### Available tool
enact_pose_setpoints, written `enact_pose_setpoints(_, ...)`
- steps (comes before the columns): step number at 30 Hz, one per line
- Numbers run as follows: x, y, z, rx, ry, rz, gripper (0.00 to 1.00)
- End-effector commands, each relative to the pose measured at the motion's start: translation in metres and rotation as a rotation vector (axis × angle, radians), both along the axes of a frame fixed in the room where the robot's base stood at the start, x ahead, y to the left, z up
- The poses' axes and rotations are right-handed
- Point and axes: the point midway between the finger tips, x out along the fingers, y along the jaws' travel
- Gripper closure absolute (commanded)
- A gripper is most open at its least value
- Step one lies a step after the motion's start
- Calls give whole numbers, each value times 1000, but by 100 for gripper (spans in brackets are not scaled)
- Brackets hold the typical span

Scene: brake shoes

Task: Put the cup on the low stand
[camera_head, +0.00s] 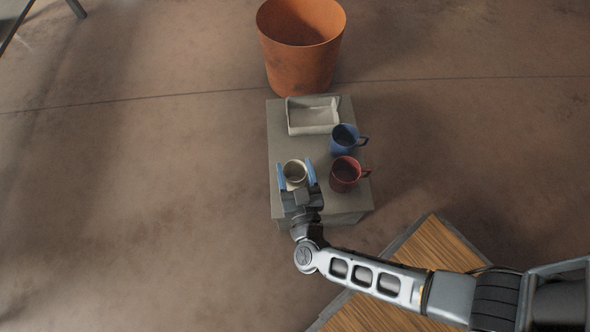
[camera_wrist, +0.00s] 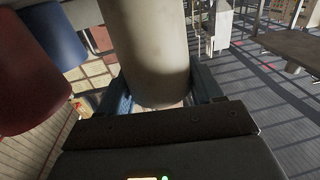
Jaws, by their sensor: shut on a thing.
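A cream cup (camera_head: 295,171) is held between the blue fingers of my gripper (camera_head: 296,175), at the left front of a grey stand (camera_head: 283,135). In the wrist view the cream cup (camera_wrist: 155,50) fills the space between the two fingers (camera_wrist: 160,95). I cannot tell whether its base touches the stand. A red mug (camera_head: 345,174) is just to the right of it, and a blue mug (camera_head: 345,140) is behind the red one. Both also show at the left of the wrist view, red (camera_wrist: 28,85) and blue (camera_wrist: 55,35).
A pale rectangular tray (camera_head: 313,118) sits at the back of the grey stand. A large orange bin (camera_head: 300,60) is behind the stand. A wood-topped surface with a grey edge (camera_head: 455,245) is at the lower right, under my arm. Floor to the left is clear.

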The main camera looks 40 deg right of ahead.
Motion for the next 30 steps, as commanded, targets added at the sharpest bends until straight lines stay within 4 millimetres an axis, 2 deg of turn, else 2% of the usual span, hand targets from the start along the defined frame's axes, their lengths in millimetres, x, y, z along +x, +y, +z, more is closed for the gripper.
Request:
enact_pose_setpoints(5, 0, 0, -4, 0, 0, 0, 65)
enact_pose_setpoints(6, 0, 0, -3, 0, 0, 0, 32)
enact_pose_setpoints(13, 0, 0, -3, 0, 0, 0, 10)
enact_pose_setpoints(23, 0, 0, 3, 0, 0, 1, 9)
enact_pose_setpoints(30, -34, 18, 2, -1, 3, 1, 9)
